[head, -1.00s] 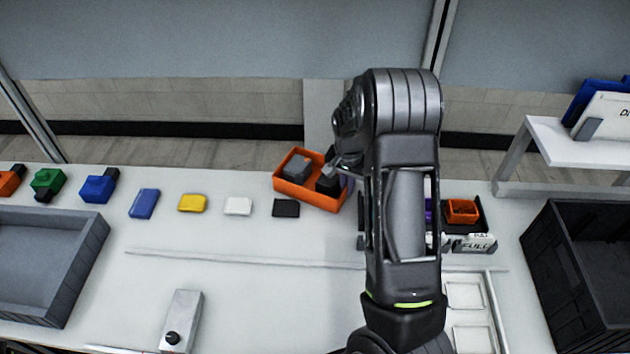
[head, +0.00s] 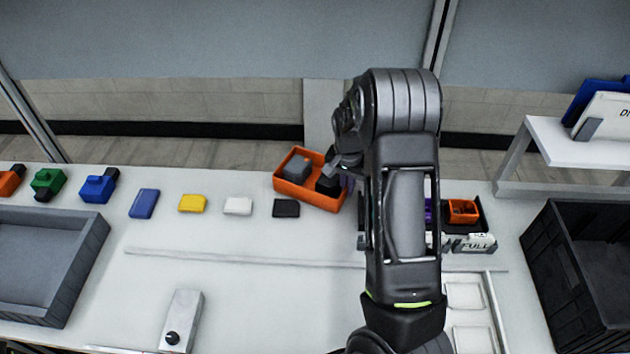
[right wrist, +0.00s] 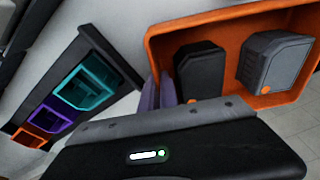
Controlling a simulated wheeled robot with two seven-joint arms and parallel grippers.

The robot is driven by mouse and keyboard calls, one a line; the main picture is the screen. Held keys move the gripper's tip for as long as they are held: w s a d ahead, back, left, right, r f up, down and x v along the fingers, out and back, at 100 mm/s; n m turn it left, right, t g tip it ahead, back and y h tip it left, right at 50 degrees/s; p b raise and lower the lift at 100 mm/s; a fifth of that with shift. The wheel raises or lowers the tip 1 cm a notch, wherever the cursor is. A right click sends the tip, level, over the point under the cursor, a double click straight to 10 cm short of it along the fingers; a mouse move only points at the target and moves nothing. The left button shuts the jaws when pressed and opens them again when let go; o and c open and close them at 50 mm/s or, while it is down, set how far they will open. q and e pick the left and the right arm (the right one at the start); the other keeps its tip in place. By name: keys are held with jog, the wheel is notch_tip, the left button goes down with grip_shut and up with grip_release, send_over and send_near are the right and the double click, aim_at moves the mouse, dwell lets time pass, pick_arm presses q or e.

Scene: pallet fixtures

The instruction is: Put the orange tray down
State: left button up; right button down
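The orange tray (head: 310,199) is at the back middle of the white table, holding a grey block and a black block. It looks level and at or very close to the tabletop; a small gap underneath cannot be told. My right gripper (head: 347,172) is at the tray's right end, mostly hidden behind my wrist. In the right wrist view the orange tray (right wrist: 222,18) shows with both blocks, and the fingers of my right gripper (right wrist: 159,92) sit close on either side of its end wall, appearing shut on it. My left gripper is not in view.
A row of small coloured pieces, including a black one (head: 286,208), lies left of the tray. A dark holder with coloured bins (right wrist: 60,75) stands to its right, partly behind my arm. A grey bin (head: 85,270) is left; a black crate (head: 560,270) is right.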

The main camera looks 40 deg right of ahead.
jog(key=shift+w+r, duration=0.1)
jog(key=shift+r, duration=0.45)
notch_tip(320, 180, up, 9)
jog(key=shift+b, duration=1.15)
